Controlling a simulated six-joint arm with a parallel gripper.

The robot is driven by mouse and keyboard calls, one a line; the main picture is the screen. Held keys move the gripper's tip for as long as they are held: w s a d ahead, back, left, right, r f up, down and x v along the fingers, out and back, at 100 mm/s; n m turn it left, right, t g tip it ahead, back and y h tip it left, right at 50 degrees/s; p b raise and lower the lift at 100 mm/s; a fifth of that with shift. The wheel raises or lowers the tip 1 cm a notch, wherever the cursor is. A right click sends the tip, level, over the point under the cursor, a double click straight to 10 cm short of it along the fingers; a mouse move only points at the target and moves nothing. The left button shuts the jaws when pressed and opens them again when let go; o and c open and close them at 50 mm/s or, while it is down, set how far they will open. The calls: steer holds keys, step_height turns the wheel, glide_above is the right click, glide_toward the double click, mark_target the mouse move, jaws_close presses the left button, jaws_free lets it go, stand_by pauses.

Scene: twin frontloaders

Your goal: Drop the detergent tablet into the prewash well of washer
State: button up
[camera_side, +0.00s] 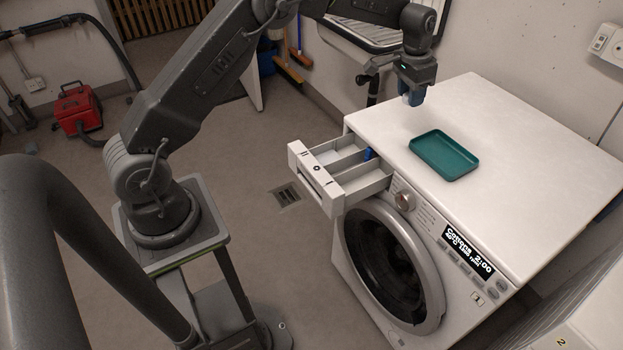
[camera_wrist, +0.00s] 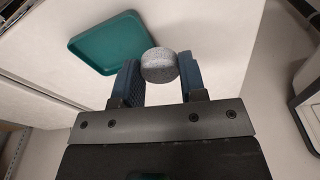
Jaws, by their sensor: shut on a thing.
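My gripper (camera_side: 413,96) is above the washer's top, beyond the open drawer and up from the tray. In the wrist view it is shut on the detergent tablet (camera_wrist: 159,64), a grey speckled round piece held between the two blue fingertips. I cannot make out the tablet in the side view. The washer (camera_side: 500,130) is white, with its detergent drawer (camera_side: 318,180) pulled out at the left front corner. The drawer has several open compartments and a blue part (camera_side: 369,154) towards its back. I cannot read which compartment is the prewash well.
A teal tray (camera_side: 445,155) lies on the washer top, apparently empty; it also shows in the wrist view (camera_wrist: 108,42). A second machine marked 2 (camera_side: 575,338) stands at the lower right. A red vacuum (camera_side: 77,110) is on the floor at left. The remaining washer top is clear.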

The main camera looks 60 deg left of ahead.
stand_by(0.4)
steer(key=s+d+f+m+h, duration=0.1)
steer(key=s+d+f+m, duration=0.1)
steer(key=s+f+m, duration=0.3)
steer(key=s+d+f+m, duration=0.1)
steer(key=s+f+m, duration=0.25)
steer(key=s, duration=0.45)
steer(key=shift+m+g, duration=0.25)
steer(key=shift+g, duration=0.05)
steer(key=shift+d+f, duration=0.15)
steer(key=shift+f, duration=1.2)
steer(key=shift+d+f, duration=0.1)
steer(key=shift+f, duration=1.25)
steer(key=o, duration=1)
steer(key=r, duration=0.4)
steer(key=a+r, duration=0.1)
steer(key=r, duration=0.4)
steer(key=s+r, duration=0.1)
steer(key=r, duration=0.3)
steer(key=shift+a+r, duration=0.2)
steer(key=shift+r, duration=0.2)
